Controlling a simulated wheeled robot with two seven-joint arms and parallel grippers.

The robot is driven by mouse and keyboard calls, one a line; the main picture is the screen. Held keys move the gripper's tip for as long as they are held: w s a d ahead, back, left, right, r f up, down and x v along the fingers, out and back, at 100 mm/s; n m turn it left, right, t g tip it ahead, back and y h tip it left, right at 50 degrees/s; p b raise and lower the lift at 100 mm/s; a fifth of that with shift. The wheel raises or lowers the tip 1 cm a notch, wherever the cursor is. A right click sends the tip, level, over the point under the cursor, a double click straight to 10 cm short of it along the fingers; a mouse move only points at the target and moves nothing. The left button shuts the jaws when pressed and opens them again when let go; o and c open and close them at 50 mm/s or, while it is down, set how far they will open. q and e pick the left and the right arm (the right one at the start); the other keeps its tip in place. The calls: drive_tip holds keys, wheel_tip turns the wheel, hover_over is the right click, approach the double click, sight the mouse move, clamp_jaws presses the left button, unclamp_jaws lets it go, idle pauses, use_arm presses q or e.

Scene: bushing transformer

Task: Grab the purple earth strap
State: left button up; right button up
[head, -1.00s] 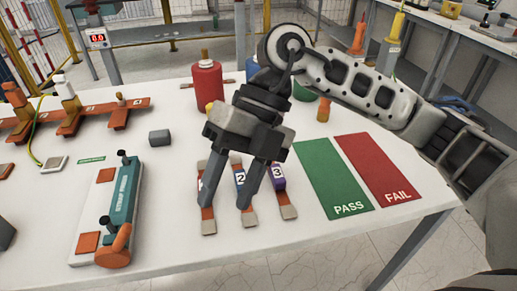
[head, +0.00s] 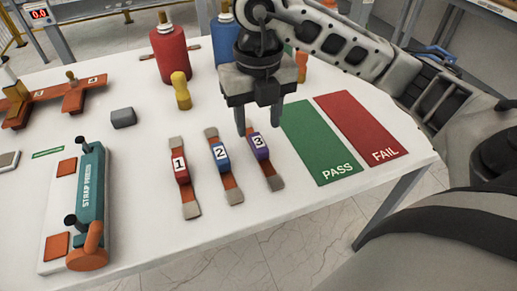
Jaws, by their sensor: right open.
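The purple earth strap (head: 260,146), marked 3, lies on the white table as the rightmost of three straps. It has a purple block in its middle and brown ends with grey tips. My right gripper (head: 258,132) points down over its far end, with its fingers open. The fingers cover part of that end, and I cannot tell whether they touch it. My left gripper is not in view.
The blue strap (head: 220,153), marked 2, lies just left, and the red strap (head: 180,168), marked 1, further left. The green PASS mat (head: 315,145) is close on the right, beside the red FAIL mat (head: 362,125). A strap prober (head: 90,195) stands at the left front. Bottles (head: 170,55) stand behind.

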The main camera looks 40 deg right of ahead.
sight(258, 141)
drive_tip(key=shift+s+f, duration=0.1)
drive_tip(key=shift+f, duration=2.6)
clamp_jaws()
